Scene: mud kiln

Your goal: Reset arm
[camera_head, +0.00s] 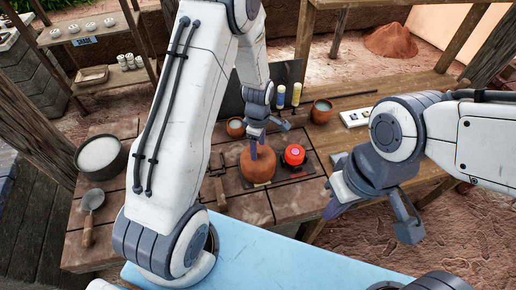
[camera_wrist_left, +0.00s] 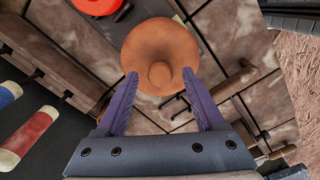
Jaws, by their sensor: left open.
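My left gripper (camera_head: 262,138) is over the tiled table, just above a round brown clay pot (camera_head: 258,165). In the left wrist view the gripper (camera_wrist_left: 160,85) is open with its two purple fingers apart, and the pot (camera_wrist_left: 160,50) lies beyond the fingertips with nothing held between them. My right gripper (camera_head: 368,220) hangs at the right, past the table's front edge, with its fingers apart and nothing between them. Part of the left arm covers the table's left middle.
A red round object (camera_head: 295,155) sits right beside the pot. A dark bowl of white material (camera_head: 100,156) and a ladle (camera_head: 91,202) are at left. Small cups (camera_head: 321,111) and a white tray (camera_head: 356,117) stand behind. A light blue surface (camera_head: 250,255) is in front.

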